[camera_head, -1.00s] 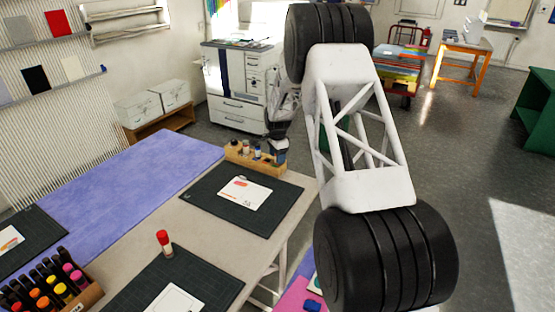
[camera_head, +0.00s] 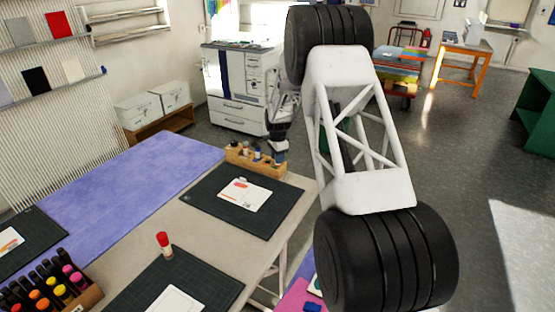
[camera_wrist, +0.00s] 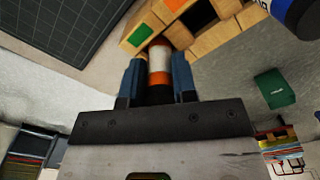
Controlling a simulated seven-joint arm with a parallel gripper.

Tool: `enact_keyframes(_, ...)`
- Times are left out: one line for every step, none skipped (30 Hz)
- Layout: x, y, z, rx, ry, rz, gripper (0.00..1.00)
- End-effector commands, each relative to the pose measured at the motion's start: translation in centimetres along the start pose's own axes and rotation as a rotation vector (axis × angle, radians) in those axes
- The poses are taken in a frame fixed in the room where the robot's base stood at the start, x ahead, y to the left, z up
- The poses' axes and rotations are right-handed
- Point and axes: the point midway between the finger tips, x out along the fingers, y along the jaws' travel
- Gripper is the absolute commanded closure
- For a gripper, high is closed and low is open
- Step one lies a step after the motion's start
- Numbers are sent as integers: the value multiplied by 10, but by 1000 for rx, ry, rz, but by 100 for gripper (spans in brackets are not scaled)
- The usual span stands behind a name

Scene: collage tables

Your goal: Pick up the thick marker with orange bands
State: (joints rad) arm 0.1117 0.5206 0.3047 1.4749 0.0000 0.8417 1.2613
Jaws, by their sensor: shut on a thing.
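My gripper (camera_wrist: 157,82) is shut on a thick marker (camera_wrist: 160,58) with a white middle and orange-brown bands, seen between the two blue fingers in the wrist view. The marker's far end meets the wooden rack (camera_wrist: 203,46); I cannot tell whether it still sits in its slot. In the head view my gripper (camera_head: 279,154) is at the right end of the rack (camera_head: 241,158), and the held marker cannot be made out there.
A blue-and-white cylinder (camera_wrist: 297,14) is close by at the wrist view's upper right. A dark cutting mat (camera_head: 200,195) with a white card (camera_head: 255,197) lies before the rack. A red-capped tube (camera_head: 164,244) stands on the table. A box of colourful markers (camera_head: 92,297) is at lower left.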

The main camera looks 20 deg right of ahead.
Motion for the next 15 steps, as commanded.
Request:
enact_keyframes(-2,0,0,0,0,-1,95)
enact_keyframes(-3,0,0,0,0,-1,95)
enact_keyframes(-4,0,0,0,0,-1,95)
enact_keyframes(-6,0,0,0,0,-1,95)
enact_keyframes(-8,0,0,0,0,-1,95)
enact_keyframes(-12,0,0,0,0,-1,95)
enact_keyframes(-14,0,0,0,0,-1,95)
enact_keyframes(-17,0,0,0,0,-1,95)
enact_keyframes(-22,0,0,0,0,-1,95)
enact_keyframes(-26,0,0,0,1,-2,95)
enact_keyframes(-30,0,0,0,1,-2,95)
enact_keyframes(-36,0,0,0,1,-2,95)
enact_keyframes(-41,0,0,0,1,-2,95)
enact_keyframes(-46,0,0,0,1,-2,95)
enact_keyframes(-52,0,0,0,1,-3,95)
